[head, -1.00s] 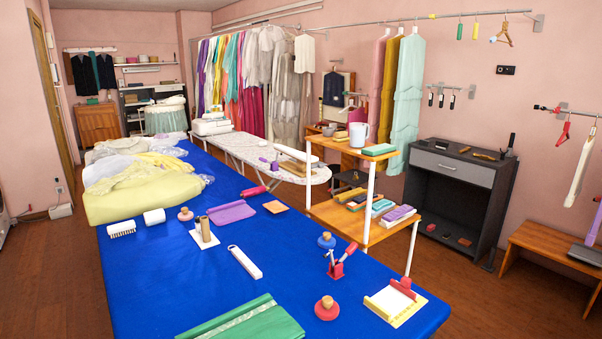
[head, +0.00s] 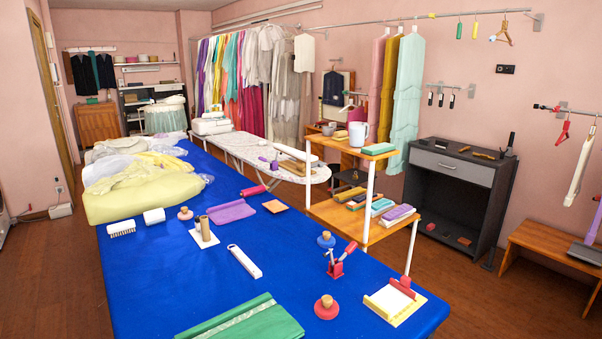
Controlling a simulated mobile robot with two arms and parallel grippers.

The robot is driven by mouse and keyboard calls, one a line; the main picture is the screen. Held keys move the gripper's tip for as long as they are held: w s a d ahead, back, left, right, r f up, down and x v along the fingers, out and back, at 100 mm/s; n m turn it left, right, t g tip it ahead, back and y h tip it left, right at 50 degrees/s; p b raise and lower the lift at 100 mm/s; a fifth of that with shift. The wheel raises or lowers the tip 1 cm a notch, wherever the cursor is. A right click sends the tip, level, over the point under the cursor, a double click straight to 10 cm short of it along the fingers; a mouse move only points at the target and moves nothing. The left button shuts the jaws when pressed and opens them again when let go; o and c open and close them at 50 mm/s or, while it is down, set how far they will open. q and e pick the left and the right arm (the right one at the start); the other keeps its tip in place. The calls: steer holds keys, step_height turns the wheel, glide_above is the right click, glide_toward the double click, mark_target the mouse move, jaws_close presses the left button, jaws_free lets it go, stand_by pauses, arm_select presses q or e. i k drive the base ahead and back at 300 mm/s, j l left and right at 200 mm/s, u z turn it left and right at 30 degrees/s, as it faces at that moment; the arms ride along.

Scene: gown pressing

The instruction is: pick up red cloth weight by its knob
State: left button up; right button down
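The red cloth weight (head: 326,311) is a round red disc with a wooden knob on top. It stands upright on the blue table (head: 180,285) near the front, right of the folded green cloth. Nothing touches it. A blue weight (head: 326,240) with a similar wooden knob stands behind it. A third, reddish-pink one (head: 185,214) stands farther back at the left. Neither of my grippers shows in the head view.
Close to the red weight are the green cloth (head: 245,322), a red clamp-like tool (head: 338,262) with a raised handle, and a cream board with a red piece (head: 395,304). A white strip (head: 244,262) lies farther left. The blue cloth around the weight is bare.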

mark_target(325, 307)
steer(key=i+l+u, duration=0.1)
steer(key=l, duration=0.3)
steer(key=i+l+u, duration=0.1)
steer(key=l, duration=0.35)
steer(key=i+l+u, duration=0.1)
steer(key=l, duration=0.3)
